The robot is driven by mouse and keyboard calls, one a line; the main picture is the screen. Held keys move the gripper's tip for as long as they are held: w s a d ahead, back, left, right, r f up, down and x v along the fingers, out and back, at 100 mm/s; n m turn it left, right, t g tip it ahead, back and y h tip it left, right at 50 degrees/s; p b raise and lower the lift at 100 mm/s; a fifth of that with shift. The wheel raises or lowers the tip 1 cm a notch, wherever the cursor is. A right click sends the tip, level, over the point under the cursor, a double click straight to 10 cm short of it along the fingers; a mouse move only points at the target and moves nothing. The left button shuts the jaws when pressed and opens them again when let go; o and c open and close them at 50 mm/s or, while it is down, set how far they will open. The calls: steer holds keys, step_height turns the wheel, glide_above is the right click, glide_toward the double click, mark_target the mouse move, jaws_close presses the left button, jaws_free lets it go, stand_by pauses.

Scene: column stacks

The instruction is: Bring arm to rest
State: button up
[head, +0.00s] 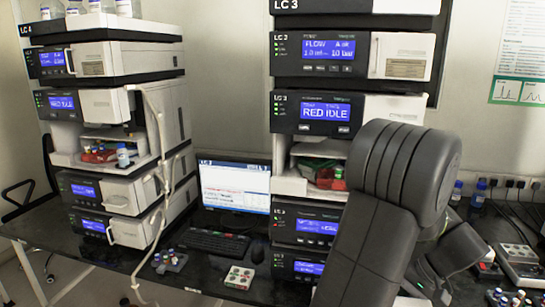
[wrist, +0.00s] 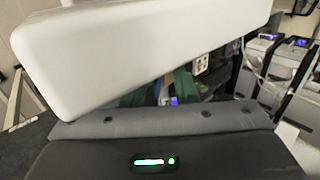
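My dark grey arm (head: 385,210) rises from the bottom edge of the head view, right of centre, and bends at a thick rounded joint. A smaller dark part of it shows lower right of that joint. I cannot make out my gripper's fingers in either view, and nothing held shows. The wrist view is mostly filled by a large white block and a dark surface with a green-white light, likely parts of my own body. The arm hides part of the right LC 3 stack (head: 310,125).
The left LC 4 stack (head: 112,65) stands on the dark bench, bottles on top. More vials and a small box (head: 518,254) are at right. The wrist view shows distant stacks (wrist: 262,55).

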steer(key=shift+w+a+r+h, duration=0.1)
steer(key=shift+a+r+h, duration=0.1)
steer(key=shift+h, duration=0.3)
steer(key=shift+a+r+h, duration=0.1)
steer(key=shift+a+h, duration=0.1)
steer(key=shift+h, duration=0.3)
